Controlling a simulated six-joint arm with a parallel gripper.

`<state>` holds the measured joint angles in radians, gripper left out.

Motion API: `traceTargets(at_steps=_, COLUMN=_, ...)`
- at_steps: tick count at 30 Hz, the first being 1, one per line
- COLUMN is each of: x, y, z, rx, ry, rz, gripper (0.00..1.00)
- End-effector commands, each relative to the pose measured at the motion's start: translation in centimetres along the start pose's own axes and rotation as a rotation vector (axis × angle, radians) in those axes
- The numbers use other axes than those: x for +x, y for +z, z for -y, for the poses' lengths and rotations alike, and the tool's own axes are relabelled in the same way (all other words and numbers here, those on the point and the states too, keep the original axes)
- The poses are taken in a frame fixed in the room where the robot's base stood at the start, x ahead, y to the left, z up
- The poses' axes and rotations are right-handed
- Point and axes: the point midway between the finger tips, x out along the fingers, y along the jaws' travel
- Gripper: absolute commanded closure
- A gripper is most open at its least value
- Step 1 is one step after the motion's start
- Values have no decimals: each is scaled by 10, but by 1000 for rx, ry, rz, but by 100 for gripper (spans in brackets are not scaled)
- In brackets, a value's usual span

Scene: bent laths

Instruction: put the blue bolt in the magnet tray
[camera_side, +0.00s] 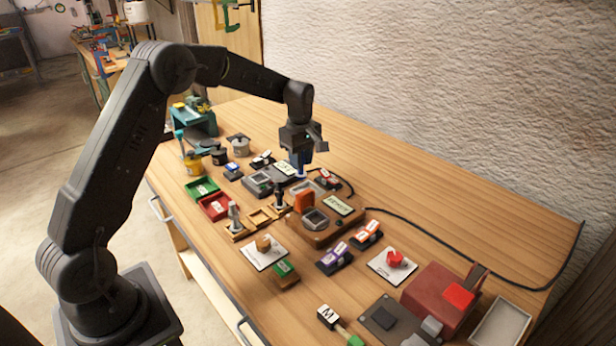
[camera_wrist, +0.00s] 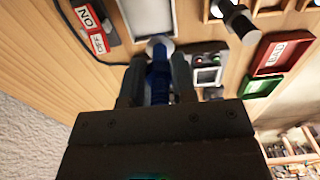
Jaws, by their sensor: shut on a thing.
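My gripper (camera_side: 300,158) is shut on the blue bolt (camera_side: 300,170) above the far middle part of the bench. In the wrist view the bolt (camera_wrist: 158,82) stands between the two fingers (camera_wrist: 157,85), with a pale round end (camera_wrist: 160,45) past the fingertips. A shallow grey tray (camera_side: 474,338) with a pale rim lies at the near right corner, far from my gripper. No readable label shows which tray is the magnet tray. A red tray (camera_side: 227,212) and a green tray (camera_side: 191,196) lie left of my gripper; the wrist view shows them too.
A wooden rack (camera_side: 238,236) with upright pegs and a brown box device (camera_side: 318,240) stand nearer the camera. Small labelled blocks are scattered around. A black cable (camera_side: 440,240) runs along the right. The wall-side strip of bench is mostly clear.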

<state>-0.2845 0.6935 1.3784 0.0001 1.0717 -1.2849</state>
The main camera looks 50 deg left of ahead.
Motion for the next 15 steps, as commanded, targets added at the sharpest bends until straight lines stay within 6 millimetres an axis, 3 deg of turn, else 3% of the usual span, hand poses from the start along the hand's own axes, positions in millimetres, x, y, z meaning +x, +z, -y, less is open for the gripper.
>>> traceTargets(at_steps=8, x=14, y=15, z=-13, rx=-1, ry=1, rz=0, gripper=100)
traceTargets(at_steps=15, x=46, y=15, z=-12, rx=-3, ry=1, rz=-1, gripper=100)
